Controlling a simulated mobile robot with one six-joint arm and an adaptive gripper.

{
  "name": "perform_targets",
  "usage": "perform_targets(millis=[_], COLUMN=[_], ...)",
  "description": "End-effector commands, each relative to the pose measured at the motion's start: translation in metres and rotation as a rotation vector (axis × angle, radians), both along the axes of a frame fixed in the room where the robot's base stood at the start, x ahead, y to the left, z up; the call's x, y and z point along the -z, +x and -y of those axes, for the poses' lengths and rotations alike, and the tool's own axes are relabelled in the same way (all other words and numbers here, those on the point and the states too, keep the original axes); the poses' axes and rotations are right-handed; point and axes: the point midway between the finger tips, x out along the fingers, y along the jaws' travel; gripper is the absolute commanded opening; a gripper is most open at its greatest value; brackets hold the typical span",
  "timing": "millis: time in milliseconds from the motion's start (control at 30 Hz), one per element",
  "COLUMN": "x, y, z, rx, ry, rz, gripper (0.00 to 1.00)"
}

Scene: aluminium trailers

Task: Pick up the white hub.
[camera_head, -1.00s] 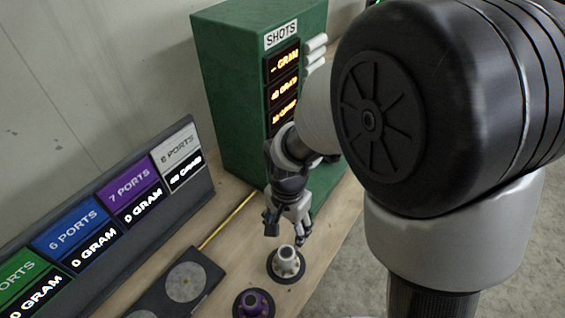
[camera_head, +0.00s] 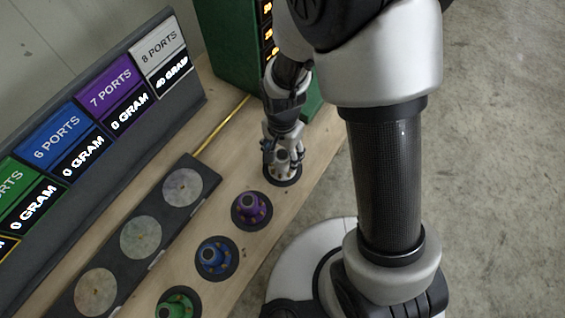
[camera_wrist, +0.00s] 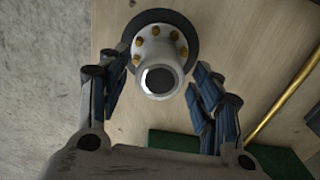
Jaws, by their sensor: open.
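The white hub (camera_wrist: 160,50) stands upright on a round dark pad (camera_wrist: 190,28), with brass-coloured ports around its flange and a round dark opening at its top. In the wrist view its neck lies between the two fingers of my gripper (camera_wrist: 158,76). The fingers are open, one on each side. The left finger looks close to the hub; I cannot tell whether it touches. In the head view my gripper (camera_head: 283,158) is down over the white hub (camera_head: 281,172), which the fingers partly hide.
A purple hub (camera_head: 251,207), a blue hub (camera_head: 213,257) and a green hub (camera_head: 178,304) stand in line on the wooden table (camera_head: 222,178). A dark tray (camera_head: 163,212) with round pale discs lies to their left. The sign board (camera_head: 125,140) and green cabinet (camera_head: 225,45) stand behind.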

Motion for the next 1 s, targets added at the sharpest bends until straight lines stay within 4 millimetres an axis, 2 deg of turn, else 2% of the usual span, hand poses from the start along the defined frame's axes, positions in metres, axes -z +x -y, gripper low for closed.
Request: perform_targets(millis=[300,567,1000], x=[0.046,0.048,0.048], y=[-0.001,-0.001,-0.001], z=[0.0,0.0,0.0], rx=[0.0,0.0,0.0], ry=[-0.001,0.0,0.0], rz=[-0.003,0.0,0.0], gripper=[0.59,0.59,0.3])
